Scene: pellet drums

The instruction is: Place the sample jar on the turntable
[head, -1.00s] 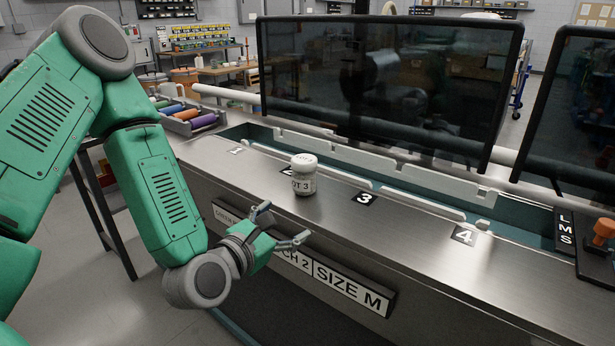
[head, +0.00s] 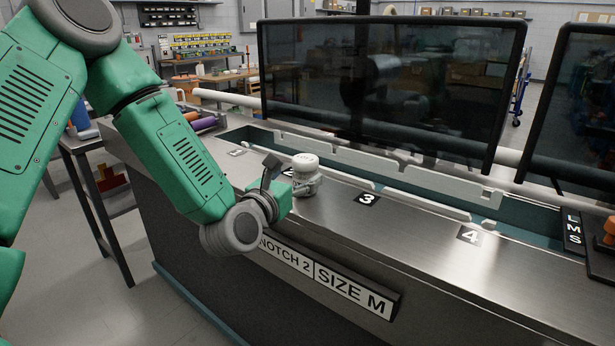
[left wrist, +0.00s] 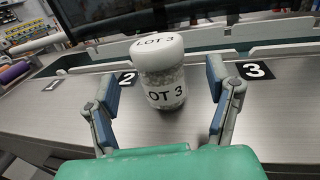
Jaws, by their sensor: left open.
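The sample jar is a clear jar with a white lid, marked LOT 3 (head: 306,164). It stands upright on the steel counter between number plates 2 and 3, nearer 2. My left gripper (head: 292,182) is open at the jar's near side. In the left wrist view the jar (left wrist: 160,88) stands between the two spread fingers of the gripper (left wrist: 162,80), with a gap at least on the left. Contact on the right side is hard to judge. I cannot make out a turntable. My right gripper is not in view.
A dark screen (head: 385,85) stands behind the counter (head: 410,240). A white notched rail (head: 400,168) runs along the back. A NOTCH 2, SIZE M sign (head: 330,282) is on the front. An orange knob (head: 608,232) is at the far right. The counter near plate 4 is clear.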

